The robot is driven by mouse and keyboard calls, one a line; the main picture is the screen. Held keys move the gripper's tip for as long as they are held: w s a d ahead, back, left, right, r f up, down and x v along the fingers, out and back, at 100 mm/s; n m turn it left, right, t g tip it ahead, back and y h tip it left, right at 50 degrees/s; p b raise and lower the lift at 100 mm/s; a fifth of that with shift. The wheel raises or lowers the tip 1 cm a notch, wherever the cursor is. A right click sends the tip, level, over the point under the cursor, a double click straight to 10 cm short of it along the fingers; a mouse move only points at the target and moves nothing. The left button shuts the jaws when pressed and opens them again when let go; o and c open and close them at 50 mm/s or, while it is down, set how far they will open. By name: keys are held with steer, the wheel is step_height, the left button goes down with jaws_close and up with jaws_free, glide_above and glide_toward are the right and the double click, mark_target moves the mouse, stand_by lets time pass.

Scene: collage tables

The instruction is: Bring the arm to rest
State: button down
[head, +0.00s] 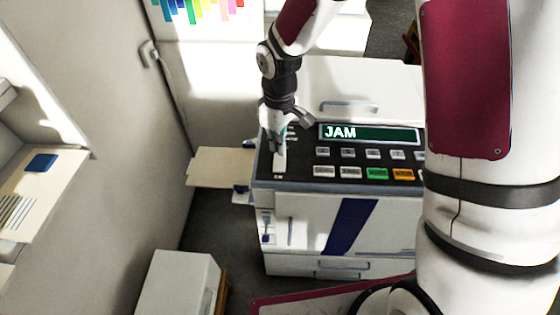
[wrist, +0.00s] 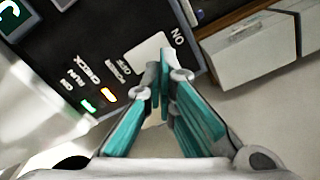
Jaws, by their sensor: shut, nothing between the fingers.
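My arm reaches down over a copier-like machine (head: 340,215) in the head view. My gripper (head: 277,146) points down at the left end of its dark control panel, close to a white switch plate (head: 280,162). In the wrist view my gripper (wrist: 163,76) is shut with its teal fingers together and nothing between them. The fingertips overlap the white switch plate (wrist: 148,50) there, marked ON and OFF. I cannot tell whether they touch it.
The panel's display (head: 368,134) reads JAM, above rows of buttons. An orange light (wrist: 109,96) and a green light (wrist: 89,106) are lit. A tan tray (head: 220,167) sticks out left of the machine. A white box (head: 176,283) stands on the floor at front left.

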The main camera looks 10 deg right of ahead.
steer(key=shift+r, duration=0.25)
stand_by(0.3)
steer(key=s+d+r+m+t, duration=0.1)
steer(key=s+d+r+m, duration=0.2)
steer(key=r, duration=0.5)
steer(key=s+d+r+m+t, duration=0.1)
steer(key=s+d+r+t, duration=0.15)
steer(key=d+r, duration=0.45)
steer(key=s+d+r+m+t, duration=0.1)
steer(key=s+r+m, duration=0.2)
steer(key=s+r, duration=0.2)
steer(key=s+d+r+m+t+b, duration=0.1)
steer(key=s+r, duration=0.3)
steer(key=s, duration=0.6)
steer(key=shift+d+r+m+b, duration=0.15)
steer(key=shift+r+m+b, duration=0.2)
steer(key=shift+m, duration=0.55)
steer(key=shift+d, duration=0.1)
